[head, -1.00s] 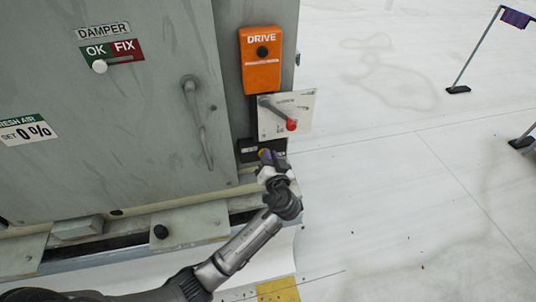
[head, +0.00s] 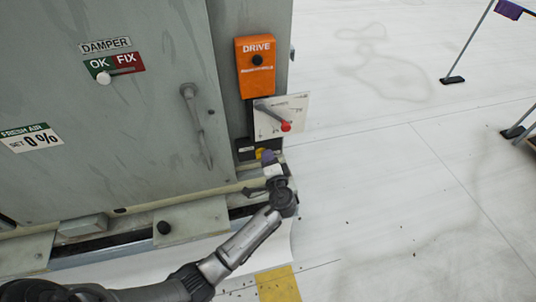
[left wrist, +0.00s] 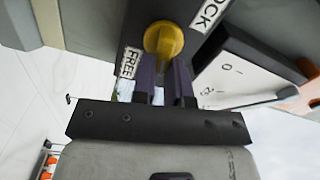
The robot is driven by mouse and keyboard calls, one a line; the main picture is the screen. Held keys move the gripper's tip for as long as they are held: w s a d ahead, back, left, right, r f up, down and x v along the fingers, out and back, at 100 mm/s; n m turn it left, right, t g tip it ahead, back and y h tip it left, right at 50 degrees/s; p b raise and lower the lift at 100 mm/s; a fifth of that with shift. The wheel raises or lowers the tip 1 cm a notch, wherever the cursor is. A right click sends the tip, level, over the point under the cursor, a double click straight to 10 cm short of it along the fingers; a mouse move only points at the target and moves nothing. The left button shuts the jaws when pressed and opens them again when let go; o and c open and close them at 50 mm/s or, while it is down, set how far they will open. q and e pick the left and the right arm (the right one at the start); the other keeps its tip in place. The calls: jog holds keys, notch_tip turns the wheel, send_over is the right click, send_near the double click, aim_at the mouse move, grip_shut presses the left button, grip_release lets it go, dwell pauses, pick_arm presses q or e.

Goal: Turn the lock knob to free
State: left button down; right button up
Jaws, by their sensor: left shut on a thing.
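The yellow lock knob (left wrist: 164,41) sits on a dark plate between a FREE label (left wrist: 129,62) on the left and a LOCK label (left wrist: 209,14) on the right in the left wrist view. My left gripper (left wrist: 166,72) is shut on the knob, with its purple fingers on either side of its lower part. In the head view, the knob (head: 260,153) shows as a small bit of yellow beside my left gripper (head: 268,158), low on the cabinet's right edge. I cannot tell which label the knob points to. My right gripper is not in view.
Just above the gripper is a white switch plate (head: 296,105) with a grey lever and red tip (head: 286,127). An orange DRIVE box (head: 256,65) is above that. The cabinet door (head: 120,170) has a long handle (head: 199,125).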

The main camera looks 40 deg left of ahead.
pick_arm(q)
jog(key=shift+m+p, duration=0.3)
jog(key=shift+m, duration=0.4)
jog(key=shift+f+m, duration=0.15)
jog(key=shift+m, duration=0.15)
jog(key=c, duration=1.1)
grip_release()
jog(key=shift+c, duration=0.2)
jog(key=v, duration=1.4)
jog(key=shift+b, duration=0.3)
jog(key=shift+w, duration=0.1)
